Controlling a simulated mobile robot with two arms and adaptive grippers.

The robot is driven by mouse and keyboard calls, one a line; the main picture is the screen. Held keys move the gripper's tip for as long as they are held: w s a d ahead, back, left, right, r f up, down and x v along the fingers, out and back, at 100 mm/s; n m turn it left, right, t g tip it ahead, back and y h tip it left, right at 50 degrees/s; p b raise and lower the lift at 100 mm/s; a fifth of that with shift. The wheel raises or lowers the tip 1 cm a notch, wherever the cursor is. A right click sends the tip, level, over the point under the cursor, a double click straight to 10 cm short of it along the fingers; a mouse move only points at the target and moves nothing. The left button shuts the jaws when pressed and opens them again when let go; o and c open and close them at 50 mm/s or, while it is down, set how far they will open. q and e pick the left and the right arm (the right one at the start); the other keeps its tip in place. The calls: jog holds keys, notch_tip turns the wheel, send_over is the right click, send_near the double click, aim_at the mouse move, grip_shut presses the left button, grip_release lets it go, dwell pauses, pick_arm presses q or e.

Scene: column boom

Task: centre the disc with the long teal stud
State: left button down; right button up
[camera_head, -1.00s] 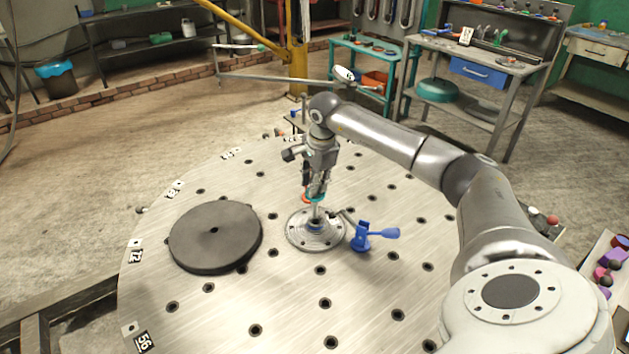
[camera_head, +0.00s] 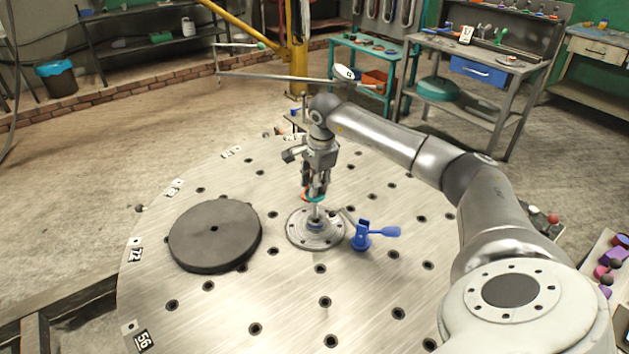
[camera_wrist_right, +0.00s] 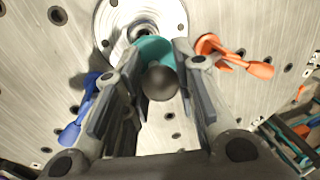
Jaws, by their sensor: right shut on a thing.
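The long teal stud shows its teal collar (camera_head: 315,199) and pale shank in the head view; the wrist view shows the collar (camera_wrist_right: 153,48) and a dark ball end (camera_wrist_right: 160,83). My right gripper (camera_head: 316,190) is shut on the stud, holding it about upright above the round silver flange (camera_head: 301,238). The shank reaches down to the flange's raised centre; I cannot tell whether its tip is inside the bore. The thick dark grey disc (camera_head: 235,240), with a small centre hole, lies flat to the left, apart from the flange. My left gripper is out of view.
A blue clamp (camera_head: 364,238) stands right of the flange; an orange clamp (camera_wrist_right: 240,60) is on its other side. The round table (camera_head: 290,300) has many holes and is clear in front. A boom (camera_head: 280,78) and workbench (camera_head: 480,70) stand behind.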

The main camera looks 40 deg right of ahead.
aim_at(314, 207)
jog(key=shift+f+b, duration=2.4)
jog(key=shift+f, duration=1.55)
dwell(1.5)
jog(key=shift+a+f, duration=0.1)
jog(key=shift+a, duration=0.1)
dwell(2.4)
